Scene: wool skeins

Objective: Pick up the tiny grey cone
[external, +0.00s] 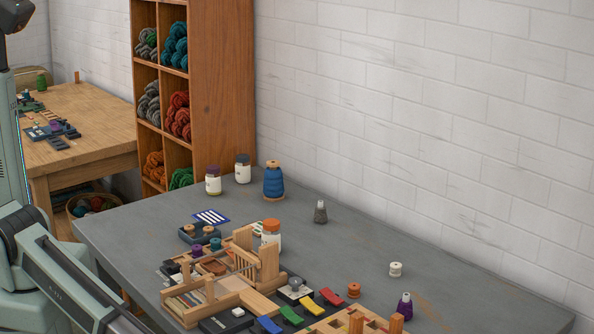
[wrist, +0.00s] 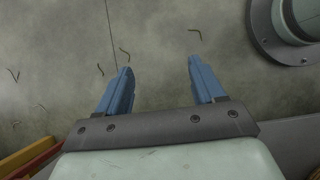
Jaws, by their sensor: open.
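The tiny grey cone (external: 320,212) stands upright on the grey table (external: 350,250), toward its back edge near the white brick wall. It is a dark grey yarn cone with a pale tip. Nothing touches it. My gripper (wrist: 160,75) shows in the wrist view with its two blue fingers apart and nothing between them. The wrist view looks down on a grey floor, and the cone is not in it. In the external view my gripper is out of the frame; only part of my arm shows at the lower left, well away from the cone.
A blue spool (external: 273,181) and lidded jars (external: 243,168) stand left of the cone. A wooden loom (external: 255,260) and an orange-lidded jar (external: 271,233) stand in front. A white spool (external: 395,269) and purple cone (external: 404,306) are at right. Table around the grey cone is clear.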

